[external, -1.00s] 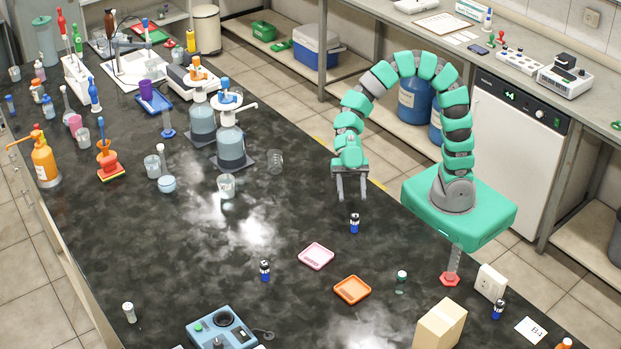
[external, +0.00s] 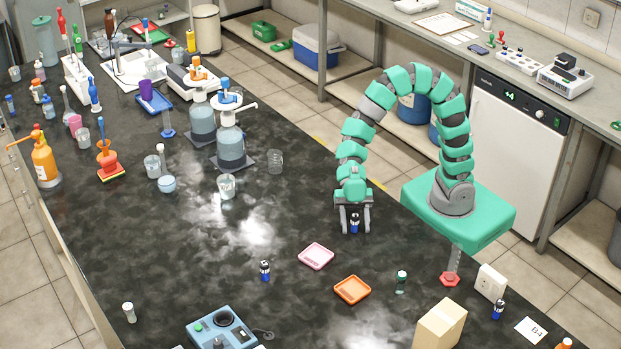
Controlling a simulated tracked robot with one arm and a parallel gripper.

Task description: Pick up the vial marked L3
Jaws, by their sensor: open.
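A small blue vial with a dark cap (external: 354,224) stands upright on the dark bench. My gripper (external: 354,229) is lowered around it, with one finger on each side and the jaws open. Similar blue vials stand at the bench's middle (external: 265,271) and at the right near the edge (external: 498,310). A green-capped dark vial (external: 401,281) and a white-capped vial (external: 129,312) also stand on the bench. The markings on the vials are too small to read, so I cannot tell which is L3.
A pink tray (external: 316,256) and an orange tray (external: 352,290) lie in front of my gripper. A cardboard box (external: 440,326) and a blue device (external: 222,330) stand at the near edge. Glassware (external: 227,187) stands to the left. The bench between is mostly clear.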

